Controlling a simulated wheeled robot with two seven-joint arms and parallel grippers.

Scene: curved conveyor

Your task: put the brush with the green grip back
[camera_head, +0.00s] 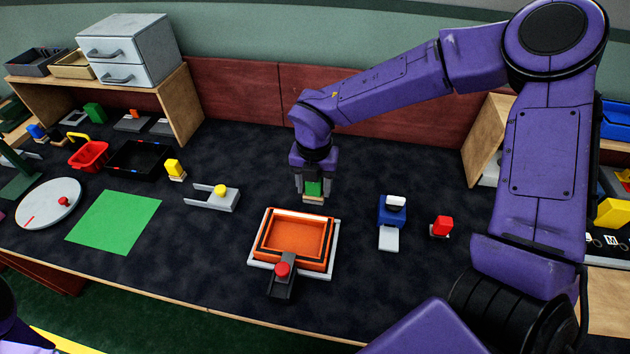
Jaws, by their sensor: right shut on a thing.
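The brush with the green grip (314,187) is in my right gripper (313,185), which points down and is shut on the green grip. The brush's pale lower end (313,200) shows below the fingers. The brush is upright and stands out behind the orange tray (297,239); I cannot tell whether its lower end touches the dark table top. My left gripper is not in view; only a bit of purple arm shows at the lower left corner.
The orange tray has a black part with a red knob (282,269) in front. A blue device (391,210) and a red block (441,226) stand to the right. A yellow-topped piece (174,169), a grey fixture (212,197) and a green mat (114,221) lie left.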

